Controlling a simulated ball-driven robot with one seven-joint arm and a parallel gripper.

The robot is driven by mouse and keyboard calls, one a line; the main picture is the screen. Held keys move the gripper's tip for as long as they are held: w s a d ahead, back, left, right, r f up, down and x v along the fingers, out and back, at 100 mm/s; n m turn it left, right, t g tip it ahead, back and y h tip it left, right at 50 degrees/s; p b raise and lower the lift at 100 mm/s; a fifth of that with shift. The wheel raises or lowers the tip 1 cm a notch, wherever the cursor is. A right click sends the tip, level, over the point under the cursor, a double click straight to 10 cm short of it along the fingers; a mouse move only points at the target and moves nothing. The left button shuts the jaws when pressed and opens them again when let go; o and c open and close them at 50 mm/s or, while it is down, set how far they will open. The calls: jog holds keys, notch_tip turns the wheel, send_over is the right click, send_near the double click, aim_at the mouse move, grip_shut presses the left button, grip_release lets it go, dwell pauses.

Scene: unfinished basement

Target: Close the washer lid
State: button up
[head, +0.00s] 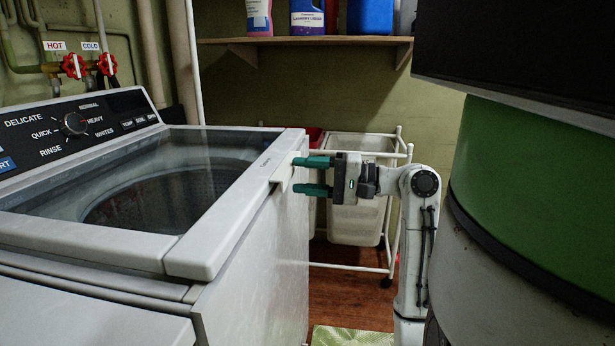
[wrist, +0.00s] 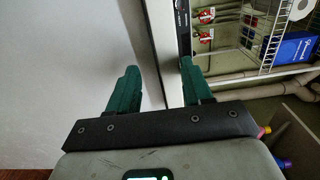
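The washer (head: 265,260) stands on the left of the head view. Its lid (head: 235,205), a white frame around dark glass, lies flat or nearly flat over the top, with the tub showing through the glass. I cannot tell whether a small gap is left under it. A white handle (head: 283,175) sits on the lid's right edge. My gripper (head: 298,175) is open, with its green fingers pointing left, one above the other, at this handle. In the wrist view, a pale edge (wrist: 157,45) lies in line with the gap between my fingers (wrist: 155,80); contact is unclear.
The control panel (head: 75,128) is at the washer's back, with red valves (head: 74,66) behind it. A white wheeled hamper (head: 355,222) stands behind my gripper. A shelf (head: 310,41) with bottles hangs above. A green mat (head: 350,338) lies on the wooden floor.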

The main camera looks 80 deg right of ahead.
jog(key=shift+s, duration=0.1)
dwell(0.3)
jog(key=s+p, duration=0.2)
jog(key=s, duration=0.8)
jog(key=shift+s+a, duration=0.3)
